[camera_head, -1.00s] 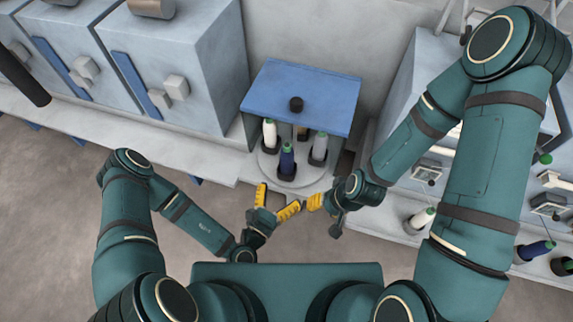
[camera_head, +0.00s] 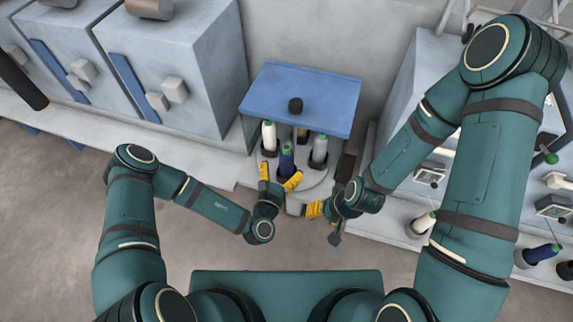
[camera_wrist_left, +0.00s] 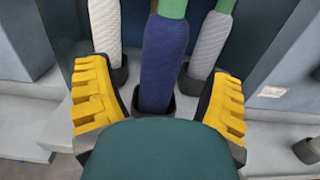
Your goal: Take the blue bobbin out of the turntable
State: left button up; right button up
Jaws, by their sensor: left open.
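The blue bobbin (camera_head: 287,160) stands upright in a dark holder at the front of the pale round turntable (camera_head: 317,182), under a blue-topped cabinet. My left gripper (camera_head: 279,177) is open at the front of the turntable, just before the blue bobbin. In the left wrist view the blue bobbin (camera_wrist_left: 164,62) shows between and beyond the yellow fingers (camera_wrist_left: 160,105), with its green top cut off by the frame. No hold on it shows. My right gripper (camera_head: 315,210) is right of the left one; its finger opening is unclear.
A white bobbin (camera_head: 269,138) and a grey bobbin (camera_head: 319,150) stand close on either side on the turntable. The blue cabinet top (camera_head: 300,92) with a black knob overhangs them. More bobbins, including a white one (camera_head: 421,223), stand on the right-hand shelf.

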aim_at(284, 166)
pick_arm(q)
jog(key=shift+b+x, duration=0.45)
jog(key=shift+x, duration=1.5)
jog(key=shift+d, duration=0.1)
jog(key=c, duration=1.3)
